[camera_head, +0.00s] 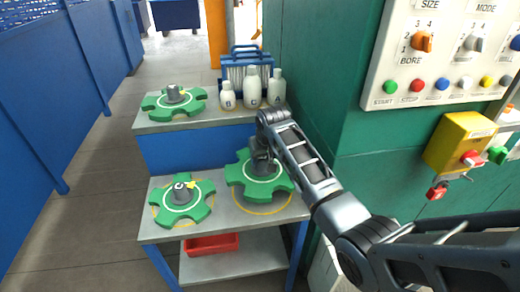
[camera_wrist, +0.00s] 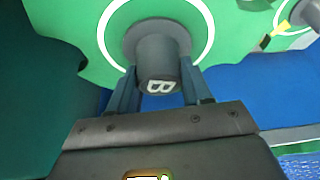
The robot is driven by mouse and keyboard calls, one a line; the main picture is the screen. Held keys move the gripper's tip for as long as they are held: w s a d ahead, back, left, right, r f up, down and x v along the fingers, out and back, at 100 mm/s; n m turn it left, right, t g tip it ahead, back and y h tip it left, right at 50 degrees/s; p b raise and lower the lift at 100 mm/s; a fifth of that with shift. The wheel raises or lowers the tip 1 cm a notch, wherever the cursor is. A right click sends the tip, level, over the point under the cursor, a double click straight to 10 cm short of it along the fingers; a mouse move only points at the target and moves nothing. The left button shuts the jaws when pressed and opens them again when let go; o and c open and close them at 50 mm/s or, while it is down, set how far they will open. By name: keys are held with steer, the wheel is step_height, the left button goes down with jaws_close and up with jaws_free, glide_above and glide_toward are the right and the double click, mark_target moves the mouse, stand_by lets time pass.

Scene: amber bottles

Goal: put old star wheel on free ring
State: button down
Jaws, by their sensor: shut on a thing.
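My gripper (camera_head: 262,163) is shut on the grey hub of a green star wheel (camera_head: 237,174). In the wrist view my gripper (camera_wrist: 160,90) has its fingers on either side of the hub (camera_wrist: 158,60), which bears a letter B. The held wheel is over the right part of the lower grey table, overlapping a yellow ring (camera_head: 272,210) whose front edge shows. It sits toward the back of that ring; I cannot tell whether it touches the table. A second green star wheel (camera_head: 199,211) lies on another yellow ring at the lower left.
A third star wheel (camera_head: 155,104) is on the upper shelf (camera_head: 190,123), beside white lettered bottles (camera_head: 251,88) and a blue rack (camera_head: 237,65). A green cabinet (camera_head: 335,120) with a control panel stands close on the right. A red bin (camera_head: 211,244) is below.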

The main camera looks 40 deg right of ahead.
mark_target(265, 173)
steer(key=shift+w+d, duration=0.1)
steer(key=shift+w, duration=0.1)
step_height(265, 173, down, 5)
steer(key=b, duration=0.4)
steer(key=shift+f+b, duration=0.15)
steer(key=shift+b, duration=0.15)
steer(key=shift+f+b, duration=0.6)
steer(key=shift+f, duration=0.8)
steer(key=shift+f, duration=0.35)
steer(key=shift+c, duration=2.3)
jaws_free()
steer(key=shift+s+f, duration=0.1)
steer(key=shift+o, duration=0.3)
steer(key=shift+f, duration=0.1)
steer(key=shift+v, duration=4)
